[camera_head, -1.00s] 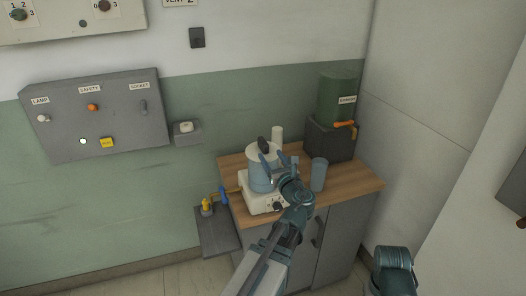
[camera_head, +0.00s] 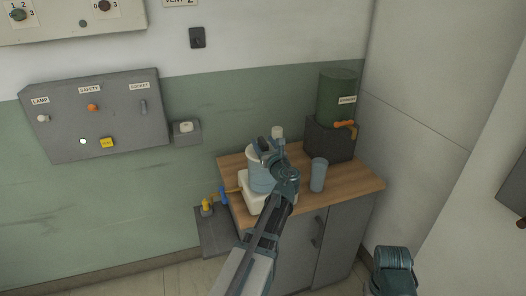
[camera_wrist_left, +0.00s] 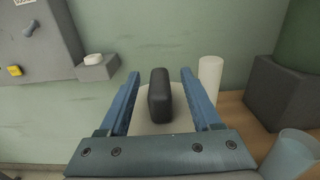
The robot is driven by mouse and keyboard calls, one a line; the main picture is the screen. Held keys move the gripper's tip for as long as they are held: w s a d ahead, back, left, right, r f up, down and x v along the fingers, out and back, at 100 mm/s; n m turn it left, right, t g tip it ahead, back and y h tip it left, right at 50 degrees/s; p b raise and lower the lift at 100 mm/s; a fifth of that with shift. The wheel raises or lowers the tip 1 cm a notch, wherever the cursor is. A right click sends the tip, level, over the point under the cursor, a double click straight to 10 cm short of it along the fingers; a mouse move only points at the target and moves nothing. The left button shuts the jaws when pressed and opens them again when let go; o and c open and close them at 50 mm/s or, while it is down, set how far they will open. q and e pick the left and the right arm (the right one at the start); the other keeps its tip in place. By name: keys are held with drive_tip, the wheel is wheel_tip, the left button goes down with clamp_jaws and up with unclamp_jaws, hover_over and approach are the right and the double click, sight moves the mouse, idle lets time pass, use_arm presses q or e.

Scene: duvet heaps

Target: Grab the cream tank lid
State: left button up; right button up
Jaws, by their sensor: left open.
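The cream lid (camera_wrist_left: 158,118) with its upright black knob (camera_wrist_left: 160,97) sits on a blue-grey pot (camera_head: 259,180) on the counter. In the head view the lid (camera_head: 253,150) is mostly hidden behind my left gripper (camera_head: 271,146). My left gripper is open above the lid. In the left wrist view its two blue fingers (camera_wrist_left: 160,76) stand on either side of the knob, with a gap on each side.
The pot stands on a white hot plate (camera_head: 252,202) on a wooden counter (camera_head: 345,183). A blue-grey cup (camera_head: 318,175) is to the right, a white cylinder (camera_head: 278,134) behind. A dark green tank (camera_head: 338,97) with an orange tap (camera_head: 344,125) stands at the back right.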

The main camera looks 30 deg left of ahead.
use_arm(q)
drive_tip(key=shift+w+a, duration=0.1)
drive_tip(key=shift+a, duration=0.05)
drive_tip(key=shift+c, duration=0.3)
clamp_jaws()
drive_tip(key=shift+r, duration=0.2)
use_arm(e)
drive_tip(key=shift+r, duration=0.15)
